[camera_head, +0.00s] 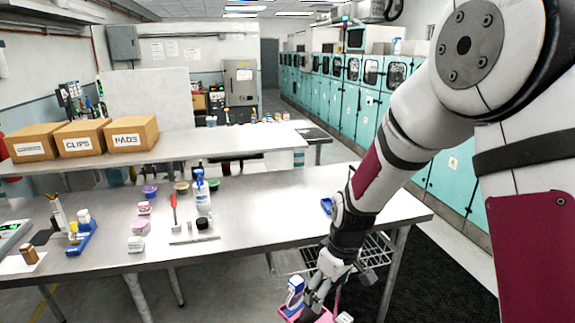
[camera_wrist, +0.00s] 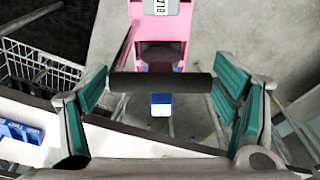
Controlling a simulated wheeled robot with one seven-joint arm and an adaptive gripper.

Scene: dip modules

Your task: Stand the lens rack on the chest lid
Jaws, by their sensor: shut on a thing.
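My gripper (camera_wrist: 160,88) is shut on a dark bar (camera_wrist: 160,86), which spans between its teal-padded fingers. The bar appears to be the handle of a pink holder (camera_wrist: 157,48), which I take for the lens rack. A pale label shows on it in the wrist view. In the head view the pink holder (camera_head: 318,315) hangs low, beyond the table's front edge, partly hidden by my gripper and cut by the picture's bottom. A blue-and-white item (camera_head: 295,284) shows at the holder. I cannot clearly make out the chest lid in either view.
A steel table (camera_head: 270,225) holds a white bottle (camera_head: 202,195), a red-handled tool (camera_head: 174,208) and several small items. A wire basket (camera_head: 292,262) sits beneath it; a wire basket also shows in the wrist view (camera_wrist: 45,62). Cardboard boxes (camera_head: 134,134) stand behind. The table's right part is mostly bare.

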